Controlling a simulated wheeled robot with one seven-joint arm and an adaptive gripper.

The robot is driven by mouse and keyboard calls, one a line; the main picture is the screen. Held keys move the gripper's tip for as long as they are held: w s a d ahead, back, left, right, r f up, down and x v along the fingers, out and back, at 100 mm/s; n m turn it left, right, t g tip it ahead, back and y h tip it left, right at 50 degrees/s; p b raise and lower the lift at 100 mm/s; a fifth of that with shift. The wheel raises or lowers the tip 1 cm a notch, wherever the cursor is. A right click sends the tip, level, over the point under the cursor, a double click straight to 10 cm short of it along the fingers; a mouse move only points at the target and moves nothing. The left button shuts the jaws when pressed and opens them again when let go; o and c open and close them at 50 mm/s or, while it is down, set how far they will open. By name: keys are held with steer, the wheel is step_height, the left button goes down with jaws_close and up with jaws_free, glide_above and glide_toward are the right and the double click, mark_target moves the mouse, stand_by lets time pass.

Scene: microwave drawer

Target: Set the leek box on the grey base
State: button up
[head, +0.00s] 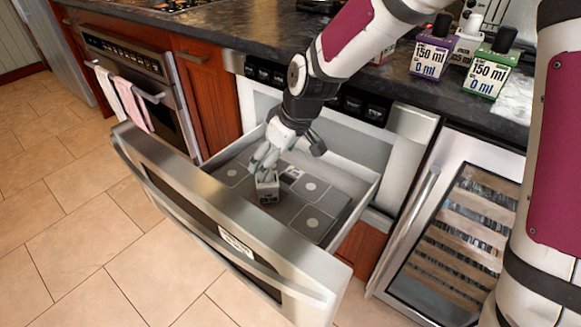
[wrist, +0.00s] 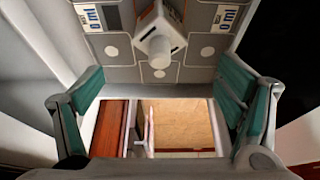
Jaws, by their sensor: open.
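A small pale box (head: 267,190) stands in the pulled-out drawer, on a grey base (head: 312,222) marked with squares and round spots. It also shows at the top of the wrist view (wrist: 158,38), with a white knob-like part towards me. I cannot read a leek label on it. My gripper (head: 287,155) is inside the drawer, close to the box in the head view. In the wrist view its two green-padded fingers (wrist: 160,112) are wide apart with nothing between them, and the box is beyond them. Whether a finger touches the box is unclear.
The drawer's steel front (head: 215,225) and side walls surround the base. Purple (head: 430,58) and green (head: 490,72) labelled containers stand on the dark counter. A glass-fronted cooler (head: 455,235) is on the right, an oven (head: 130,85) with towels on the left. The tiled floor is clear.

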steer(key=shift+d+r, duration=0.1)
steer(key=s+d+r+m+h, duration=0.3)
steer(key=s+d+r+m, duration=0.1)
steer(key=s+d+r, duration=0.9)
steer(key=s+d+m+g, duration=0.1)
steer(key=s+d+m, duration=0.2)
steer(key=s, duration=0.8)
steer(key=s+d+m+g, duration=0.1)
steer(key=s+d+m, duration=0.2)
steer(key=s, duration=0.9)
steer(key=d, duration=0.2)
steer(key=shift+d+r+h, duration=0.3)
steer(key=shift+d+r, duration=0.05)
steer(key=shift+r, duration=0.05)
step_height(320, 180, up, 27)
steer(key=t+p, duration=0.3)
steer(key=p, duration=2.2)
steer(key=shift+d, duration=0.25)
